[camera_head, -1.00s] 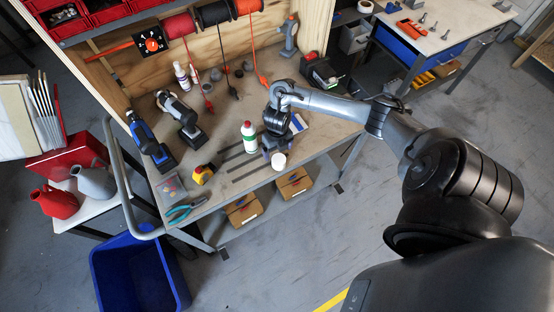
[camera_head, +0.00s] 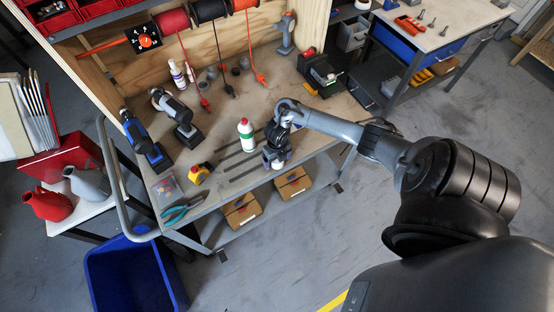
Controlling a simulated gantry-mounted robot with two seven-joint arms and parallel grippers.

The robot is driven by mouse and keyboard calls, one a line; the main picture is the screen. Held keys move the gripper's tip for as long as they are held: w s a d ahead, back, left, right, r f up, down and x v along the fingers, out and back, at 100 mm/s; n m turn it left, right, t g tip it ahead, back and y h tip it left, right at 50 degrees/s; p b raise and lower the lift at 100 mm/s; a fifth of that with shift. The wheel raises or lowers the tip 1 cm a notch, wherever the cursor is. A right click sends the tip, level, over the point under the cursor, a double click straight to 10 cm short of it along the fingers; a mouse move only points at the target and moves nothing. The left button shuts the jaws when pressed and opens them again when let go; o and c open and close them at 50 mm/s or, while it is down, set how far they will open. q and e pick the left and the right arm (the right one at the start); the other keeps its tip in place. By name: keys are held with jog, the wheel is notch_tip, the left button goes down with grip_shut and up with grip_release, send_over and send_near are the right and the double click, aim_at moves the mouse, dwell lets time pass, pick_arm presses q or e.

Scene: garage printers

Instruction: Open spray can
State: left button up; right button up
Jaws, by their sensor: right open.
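A white bottle with a green band and red top (camera_head: 246,132) stands upright near the front of the workbench. To its right, at the bench's front edge, my right gripper (camera_head: 275,160) points down with open jaws. A small white round-topped item (camera_head: 279,165) shows just under the jaws and is mostly hidden by them. It may be the spray can, but I cannot tell for sure. Whether the fingers touch it is also hidden. My left gripper is out of view.
On the workbench (camera_head: 230,105) lie two drills (camera_head: 150,145), (camera_head: 180,118), a yellow tape measure (camera_head: 199,173), pliers (camera_head: 182,209) and dark strips (camera_head: 240,163). Cardboard boxes (camera_head: 293,183) sit on the lower shelf. A blue bin (camera_head: 135,270) stands at the front left.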

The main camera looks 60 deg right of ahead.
jog(key=c, duration=1.1)
jog(key=shift+o, duration=0.2)
jog(key=shift+r, duration=0.15)
